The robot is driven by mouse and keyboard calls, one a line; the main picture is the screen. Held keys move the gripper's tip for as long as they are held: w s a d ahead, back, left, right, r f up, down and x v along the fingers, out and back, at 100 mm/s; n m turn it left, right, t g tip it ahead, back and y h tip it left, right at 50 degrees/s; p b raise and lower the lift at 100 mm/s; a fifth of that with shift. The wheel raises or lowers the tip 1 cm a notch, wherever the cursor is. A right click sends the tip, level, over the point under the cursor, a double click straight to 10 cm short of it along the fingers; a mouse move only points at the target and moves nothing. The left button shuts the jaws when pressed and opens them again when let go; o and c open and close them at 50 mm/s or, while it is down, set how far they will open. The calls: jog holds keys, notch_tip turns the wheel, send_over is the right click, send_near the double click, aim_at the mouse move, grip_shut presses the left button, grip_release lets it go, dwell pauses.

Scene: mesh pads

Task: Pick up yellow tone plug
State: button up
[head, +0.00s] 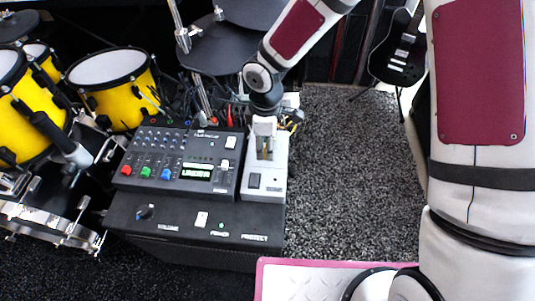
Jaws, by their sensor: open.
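My gripper (265,148) hangs from the arm, pointing down over a narrow pale panel (265,182) to the right of a dark mixer. Its fingers are open and small in this view. A thin yellowish sliver shows at the fingers, too small to tell whether it is the yellow tone plug. The gripper and wrist cover part of the panel's upper half. I cannot tell whether the fingers touch anything.
The dark mixer (177,164) with red, green and blue buttons stands on a black amplifier box (190,228). Several cables and small tools lie behind it. Yellow drums (115,100) stand at left, a dark guitar (398,58) at upper right. Speckled carpet (350,170) is clear at right.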

notch_tip(320, 180, down, 3)
jog(key=shift+f+b, duration=0.1)
jog(key=shift+b, duration=0.45)
grip_shut()
jog(key=shift+r+p, duration=0.35)
jog(key=shift+r, duration=0.25)
notch_tip(320, 180, up, 3)
jog(key=shift+s+d+p, duration=0.1)
jog(key=shift+s+p, duration=0.05)
jog(key=shift+p, duration=0.75)
jog(key=s+d+r, duration=0.1)
jog(key=s+d, duration=0.1)
jog(key=s, duration=0.5)
jog(key=s+d, duration=0.3)
jog(key=s, duration=0.5)
jog(key=shift+r+p, duration=2.6)
jog(key=shift+p, duration=0.2)
